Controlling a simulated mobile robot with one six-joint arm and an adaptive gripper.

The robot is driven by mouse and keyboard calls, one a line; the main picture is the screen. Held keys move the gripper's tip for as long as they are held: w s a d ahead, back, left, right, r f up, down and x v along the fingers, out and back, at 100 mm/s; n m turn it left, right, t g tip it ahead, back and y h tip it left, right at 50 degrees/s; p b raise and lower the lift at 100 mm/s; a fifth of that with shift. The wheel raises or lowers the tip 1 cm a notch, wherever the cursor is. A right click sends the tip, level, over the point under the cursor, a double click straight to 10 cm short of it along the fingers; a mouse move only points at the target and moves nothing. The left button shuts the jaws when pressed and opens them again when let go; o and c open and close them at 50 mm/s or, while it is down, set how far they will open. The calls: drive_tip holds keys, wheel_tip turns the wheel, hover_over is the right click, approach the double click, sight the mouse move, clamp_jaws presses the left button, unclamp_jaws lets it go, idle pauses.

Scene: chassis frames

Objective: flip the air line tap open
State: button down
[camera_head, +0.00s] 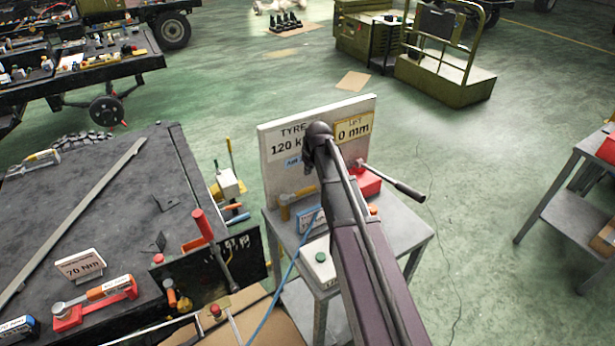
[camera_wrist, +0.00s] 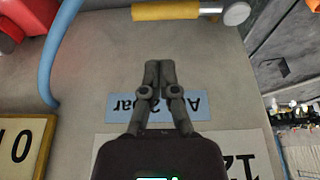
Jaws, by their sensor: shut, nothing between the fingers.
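The air line tap shows as a yellow lever (camera_wrist: 165,11) with a grey metal end at the top of the wrist view. In the head view the yellow lever (camera_head: 299,195) lies low in front of the upright grey panel (camera_head: 280,170), below the blue "Air" label (camera_head: 293,161). My gripper (camera_wrist: 160,65) is shut and empty. It points at the panel, over the blue label, with its tips apart from the lever in the picture. In the head view my arm hides part of the panel.
A blue hose (camera_wrist: 48,55) curves beside the tap. A red unit (camera_head: 367,183) with a black-gripped handle stands right of my arm on the small grey table (camera_head: 408,236). A white box with a green button (camera_head: 320,257) stands in front. A dark bench (camera_head: 75,200) is at left.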

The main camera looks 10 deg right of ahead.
sight(300, 193)
drive_tip(key=b+x, duration=0.9)
drive_tip(key=shift+f, duration=0.3)
drive_tip(key=shift+w, duration=0.1)
idle(0.4)
drive_tip(key=shift+d, duration=0.1)
drive_tip(key=shift+d, duration=0.1)
idle(0.3)
